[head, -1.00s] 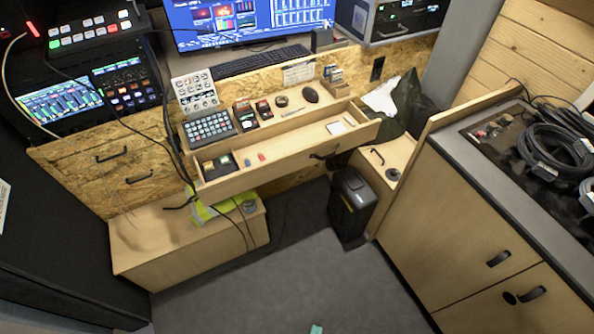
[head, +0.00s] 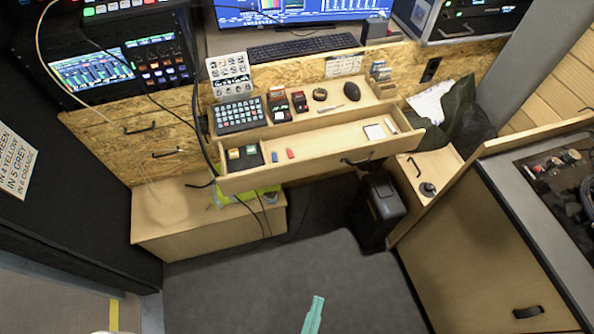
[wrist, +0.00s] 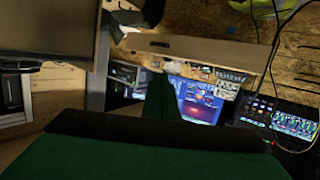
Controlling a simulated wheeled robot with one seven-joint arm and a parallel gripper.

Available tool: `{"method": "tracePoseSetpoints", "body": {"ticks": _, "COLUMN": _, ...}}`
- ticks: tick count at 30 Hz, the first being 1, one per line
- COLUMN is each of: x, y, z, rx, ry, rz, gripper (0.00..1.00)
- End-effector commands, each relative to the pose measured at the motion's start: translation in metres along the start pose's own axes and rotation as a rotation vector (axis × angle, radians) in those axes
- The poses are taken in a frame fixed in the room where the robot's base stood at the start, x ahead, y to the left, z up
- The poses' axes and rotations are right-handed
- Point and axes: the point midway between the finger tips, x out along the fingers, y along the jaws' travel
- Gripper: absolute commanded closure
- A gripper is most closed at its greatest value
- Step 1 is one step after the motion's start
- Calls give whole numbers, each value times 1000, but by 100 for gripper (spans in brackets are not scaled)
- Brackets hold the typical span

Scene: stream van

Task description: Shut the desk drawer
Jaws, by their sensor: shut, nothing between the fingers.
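The desk drawer (head: 290,172) is pulled out below the desk top, with a pale wooden front and a dark handle (head: 357,160). A black box, small red and blue items and a white pad lie inside it. The drawer front (wrist: 205,48) also shows in the wrist view, which looks upside down. My gripper (head: 315,306) shows as a teal tip at the bottom of the head view, over the grey floor, shut and empty. It is apart from the drawer front, on the near side. In the wrist view its dark green parts (wrist: 160,100) fill the lower middle.
A black bin (head: 380,205) stands below the drawer's right end. A low wooden box (head: 190,225) stands at lower left, with yellow cloth. A wooden cabinet (head: 490,250) bounds the right side. The floor (head: 280,270) before the drawer is clear.

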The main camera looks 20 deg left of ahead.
Motion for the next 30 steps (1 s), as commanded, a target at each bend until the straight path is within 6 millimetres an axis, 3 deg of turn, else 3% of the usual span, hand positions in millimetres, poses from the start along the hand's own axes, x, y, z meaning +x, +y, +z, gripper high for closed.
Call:
{"method": "tracePoseSetpoints", "body": {"ticks": 5, "x": 28, "y": 2, "z": 1, "rx": -331, "ry": 100, "rz": -3, "gripper": 100}}
{"method": "tracePoseSetpoints", "body": {"ticks": 8, "x": 54, "y": 0, "z": 1, "rx": -651, "ry": 193, "rz": 2, "gripper": 100}}
{"method": "tracePoseSetpoints", "body": {"ticks": 21, "x": 187, "y": -36, "z": 14, "rx": -2100, "ry": 609, "rz": 168, "gripper": 100}}
{"method": "tracePoseSetpoints", "body": {"ticks": 27, "x": 247, "y": -51, "z": 30, "rx": -2640, "ry": 778, "rz": 275, "gripper": 100}}
{"method": "tracePoseSetpoints", "body": {"ticks": 30, "x": 268, "y": -55, "z": 36, "rx": -2821, "ry": 843, "rz": 314, "gripper": 100}}
